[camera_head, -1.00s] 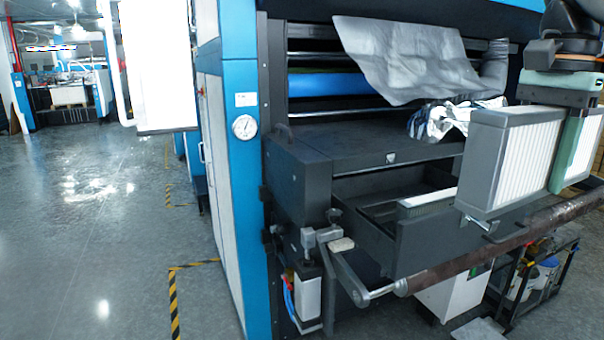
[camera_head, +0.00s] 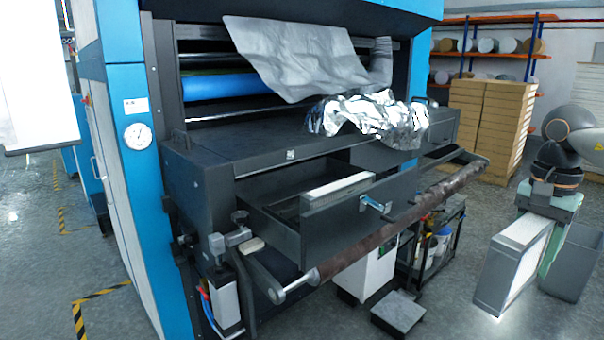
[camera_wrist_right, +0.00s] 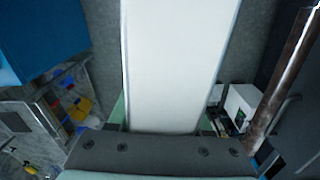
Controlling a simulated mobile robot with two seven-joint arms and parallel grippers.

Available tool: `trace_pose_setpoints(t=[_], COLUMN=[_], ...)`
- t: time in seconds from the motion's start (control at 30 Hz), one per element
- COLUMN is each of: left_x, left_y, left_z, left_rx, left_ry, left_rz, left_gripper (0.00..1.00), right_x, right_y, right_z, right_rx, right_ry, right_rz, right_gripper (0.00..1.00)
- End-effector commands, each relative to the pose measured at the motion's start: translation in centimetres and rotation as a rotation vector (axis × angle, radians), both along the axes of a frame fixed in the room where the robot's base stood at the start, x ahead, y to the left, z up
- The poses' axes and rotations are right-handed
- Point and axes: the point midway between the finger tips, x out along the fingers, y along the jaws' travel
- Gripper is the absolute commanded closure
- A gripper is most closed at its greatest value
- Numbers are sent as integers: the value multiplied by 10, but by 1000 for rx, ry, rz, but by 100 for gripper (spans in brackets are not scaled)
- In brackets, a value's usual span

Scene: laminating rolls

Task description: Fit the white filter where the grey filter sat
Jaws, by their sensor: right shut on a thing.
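My right gripper (camera_head: 553,232) is shut on a white filter (camera_head: 508,262), a pleated panel in a grey frame. It holds it upright at the right of the head view, well clear of the machine. In the right wrist view the white filter (camera_wrist_right: 176,62) is a broad white panel between the green fingers. The machine's drawer (camera_head: 345,222) stands open. Inside it lies a pale pleated block (camera_head: 338,188); I cannot tell whether this is the grey filter. My left gripper is not in view.
A grey bin (camera_head: 580,262) stands beside the held filter. A brown roller (camera_head: 385,236) runs across the drawer's front. Crumpled foil (camera_head: 375,118) lies on the machine top. A cart (camera_head: 430,245) stands below. Stacked cartons (camera_head: 490,125) are behind; the floor at right has free room.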

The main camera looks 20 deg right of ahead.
Motion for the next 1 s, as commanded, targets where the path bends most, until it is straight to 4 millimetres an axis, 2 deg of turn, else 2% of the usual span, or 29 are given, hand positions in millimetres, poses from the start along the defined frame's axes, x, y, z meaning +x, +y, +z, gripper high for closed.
trace_pose_setpoints(t=[0.27,0.57,0.67,0.7,0.8,1.0], left_x=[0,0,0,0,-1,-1], left_y=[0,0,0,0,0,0], left_z=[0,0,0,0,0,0], left_rx=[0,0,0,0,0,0], left_ry=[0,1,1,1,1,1], left_rz=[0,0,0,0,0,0], left_gripper=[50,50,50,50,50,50], right_x=[-4,-3,-1,2,8,18], right_y=[6,24,34,42,58,85], right_z=[-36,-80,-94,-105,-120,-141], right_rx=[-1,-4,-1,2,6,6], right_ry=[-3,5,5,4,-5,-7], right_rz=[49,135,175,207,267,371], right_gripper=[100,100,100,100,100,100])
